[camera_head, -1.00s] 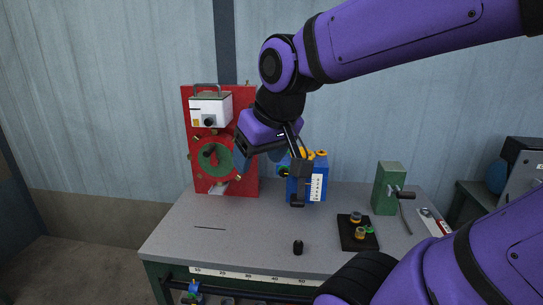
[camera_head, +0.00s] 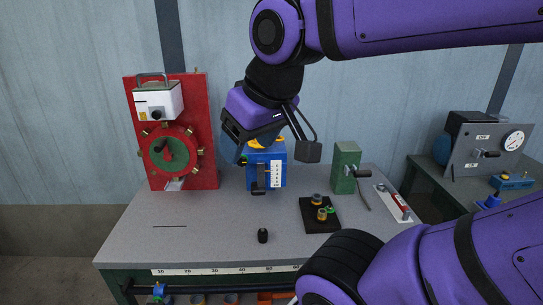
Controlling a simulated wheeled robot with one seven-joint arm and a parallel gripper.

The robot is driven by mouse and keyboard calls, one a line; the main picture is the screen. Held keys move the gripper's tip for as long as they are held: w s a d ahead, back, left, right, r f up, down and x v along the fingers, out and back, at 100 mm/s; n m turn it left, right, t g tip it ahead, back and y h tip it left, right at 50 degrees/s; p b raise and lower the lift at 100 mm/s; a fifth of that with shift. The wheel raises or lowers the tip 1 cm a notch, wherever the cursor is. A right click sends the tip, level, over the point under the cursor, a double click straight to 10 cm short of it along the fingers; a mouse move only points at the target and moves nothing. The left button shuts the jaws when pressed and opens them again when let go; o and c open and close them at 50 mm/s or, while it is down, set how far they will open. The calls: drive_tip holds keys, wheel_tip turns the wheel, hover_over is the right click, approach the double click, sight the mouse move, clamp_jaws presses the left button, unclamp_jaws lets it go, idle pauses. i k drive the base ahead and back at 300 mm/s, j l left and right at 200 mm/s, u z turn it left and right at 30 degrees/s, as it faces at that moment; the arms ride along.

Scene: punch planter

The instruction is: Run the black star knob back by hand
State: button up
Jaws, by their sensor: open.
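I cannot tell whether either is the star knob. My gripper (camera_head: 237,152) is open, with no object seen in it. It is right of the red panel and overlaps the upper left of a blue block (camera_head: 266,178), hiding part of it. I cannot tell whether they touch.
A small black piece (camera_head: 263,236) stands on the grey bench (camera_head: 200,230). A black plate (camera_head: 318,222) with brass parts and a green block (camera_head: 345,165) with a crank are to the right. The front left of the bench is mostly clear.

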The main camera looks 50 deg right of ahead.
sight(242, 162)
drive_tip(key=l+z, duration=0.15)
drive_tip(key=z, duration=0.8)
